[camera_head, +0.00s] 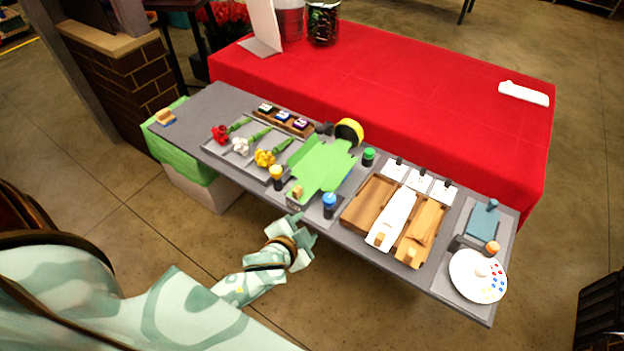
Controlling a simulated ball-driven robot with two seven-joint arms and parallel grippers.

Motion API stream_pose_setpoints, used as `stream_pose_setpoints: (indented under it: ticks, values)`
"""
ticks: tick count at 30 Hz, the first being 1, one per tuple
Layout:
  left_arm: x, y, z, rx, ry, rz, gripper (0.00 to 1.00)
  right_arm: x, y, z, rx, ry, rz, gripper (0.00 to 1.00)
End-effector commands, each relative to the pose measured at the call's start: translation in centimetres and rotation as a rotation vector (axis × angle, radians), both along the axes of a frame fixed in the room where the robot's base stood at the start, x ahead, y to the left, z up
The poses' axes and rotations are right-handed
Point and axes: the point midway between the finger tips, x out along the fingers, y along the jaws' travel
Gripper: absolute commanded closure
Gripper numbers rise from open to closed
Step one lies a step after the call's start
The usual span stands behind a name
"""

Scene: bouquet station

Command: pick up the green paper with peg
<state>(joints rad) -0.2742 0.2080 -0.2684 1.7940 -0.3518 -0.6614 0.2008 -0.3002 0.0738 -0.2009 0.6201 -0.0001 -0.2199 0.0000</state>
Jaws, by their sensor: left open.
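The green paper (322,164) lies as a flat unfolded sheet near the middle of the grey table (222,101). A small tan peg (297,192) sits at its near left end. My left gripper (303,229) is open and empty, just off the table's front edge, below and slightly right of the peg and apart from it. My right gripper is not in view.
A blue-topped bottle (329,204) and an orange-topped bottle (277,176) flank the green paper's near end. Left are red, white and yellow flowers (265,158). A palette (477,277) lies far right.

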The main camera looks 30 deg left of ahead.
Motion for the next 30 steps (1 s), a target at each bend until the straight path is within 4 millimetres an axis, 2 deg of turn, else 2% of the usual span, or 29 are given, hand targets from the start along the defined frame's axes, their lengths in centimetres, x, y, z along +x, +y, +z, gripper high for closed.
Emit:
stream_pose_setpoints:
  ticks: [1,5,8,9,11,12,14,16,17,19,20,21,23,24,27,30]
  values:
    - [1.5,-0.5,2.1,-0.002,-0.071,-0.025,0.53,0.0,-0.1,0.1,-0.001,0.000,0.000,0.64]
    - [6.0,-3.4,8.1,-0.045,-0.304,-0.158,0.53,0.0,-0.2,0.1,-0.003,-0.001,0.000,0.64]
    - [9.0,-7.6,14.5,-0.101,-0.523,-0.377,0.53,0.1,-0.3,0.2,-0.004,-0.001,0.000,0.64]
    - [9.5,-9.8,17.2,-0.124,-0.604,-0.507,0.53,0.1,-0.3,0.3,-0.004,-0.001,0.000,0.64]
    - [9.4,-13.3,20.6,-0.150,-0.685,-0.740,0.53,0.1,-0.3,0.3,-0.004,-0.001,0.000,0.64]
    - [8.7,-15.4,22.0,-0.156,-0.697,-0.908,0.53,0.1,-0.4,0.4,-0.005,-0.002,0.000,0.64]
    - [7.3,-17.5,22.7,-0.140,-0.646,-1.150,0.53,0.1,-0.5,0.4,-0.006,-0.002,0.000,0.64]
    - [5.8,-18.2,21.9,-0.084,-0.492,-1.392,0.53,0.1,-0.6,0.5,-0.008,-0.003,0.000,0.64]
    - [5.3,-17.7,21.2,-0.047,-0.396,-1.473,0.53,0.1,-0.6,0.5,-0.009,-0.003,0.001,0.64]
    - [4.8,-15.2,19.4,0.057,-0.124,-1.587,0.53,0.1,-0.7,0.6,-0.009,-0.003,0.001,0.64]
    - [4.9,-13.6,18.7,0.107,0.004,-1.599,0.53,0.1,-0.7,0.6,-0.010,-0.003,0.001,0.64]
    - [5.1,-11.0,18.0,0.173,0.176,-1.582,0.53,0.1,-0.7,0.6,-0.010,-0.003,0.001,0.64]
    - [5.6,-6.8,17.7,0.260,0.409,-1.497,0.53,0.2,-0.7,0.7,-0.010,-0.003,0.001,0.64]
    - [6.0,-4.0,17.9,0.307,0.543,-1.413,0.53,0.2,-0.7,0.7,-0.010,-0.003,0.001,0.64]
    - [6.6,1.7,19.1,0.381,0.778,-1.179,0.53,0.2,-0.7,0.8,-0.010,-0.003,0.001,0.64]
    - [6.8,5.2,20.4,0.409,0.897,-0.997,0.53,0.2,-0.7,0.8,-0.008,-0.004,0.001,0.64]
